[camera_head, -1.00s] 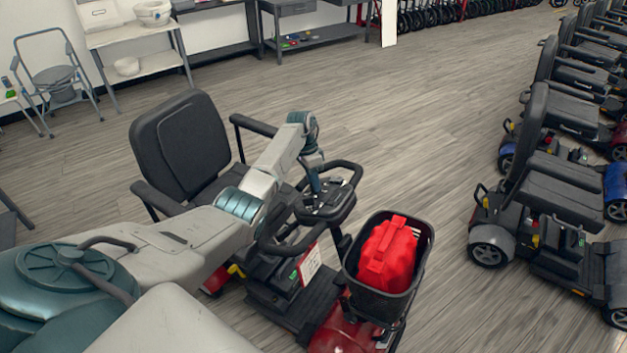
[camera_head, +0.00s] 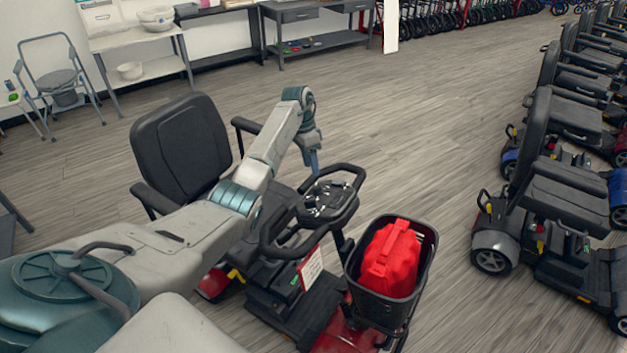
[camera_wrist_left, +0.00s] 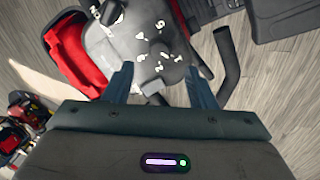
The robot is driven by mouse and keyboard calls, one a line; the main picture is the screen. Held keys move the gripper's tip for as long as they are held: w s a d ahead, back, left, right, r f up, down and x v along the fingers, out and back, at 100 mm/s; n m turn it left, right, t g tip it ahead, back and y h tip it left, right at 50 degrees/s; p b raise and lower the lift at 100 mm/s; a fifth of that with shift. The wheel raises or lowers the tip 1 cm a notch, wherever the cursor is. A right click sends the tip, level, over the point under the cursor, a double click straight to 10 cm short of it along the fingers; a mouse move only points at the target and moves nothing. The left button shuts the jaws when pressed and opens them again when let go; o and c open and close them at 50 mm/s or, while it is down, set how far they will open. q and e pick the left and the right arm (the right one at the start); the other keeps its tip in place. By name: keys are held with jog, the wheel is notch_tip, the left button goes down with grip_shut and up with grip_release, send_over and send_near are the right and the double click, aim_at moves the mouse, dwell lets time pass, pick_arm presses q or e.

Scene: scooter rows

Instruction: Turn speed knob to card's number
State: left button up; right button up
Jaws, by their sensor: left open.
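The scooter's control console (camera_head: 328,199) sits between its looped handlebars, with white marks on its dark face. In the left wrist view the console face (camera_wrist_left: 165,65) shows white numerals in a rough ring. A small pale grey block lies near the fingers; I cannot tell if it is the speed knob, and no knob setting is readable. A white card with a red edge (camera_head: 311,268) hangs below the handlebars; its number is too small to read. My left gripper (camera_head: 314,168) points down just above the console, apart from it. Its two fingers (camera_wrist_left: 162,82) are open and empty.
A black front basket (camera_head: 408,306) holds a red bag (camera_head: 390,258). The black scooter seat (camera_head: 180,150) stands behind my left forearm. More scooters (camera_head: 560,190) line the right side. The wood floor between is clear. Shelves stand along the back wall.

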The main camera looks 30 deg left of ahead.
pick_arm(q)
jog(key=shift+b+v, duration=0.35)
jog(key=shift+v, duration=1.45)
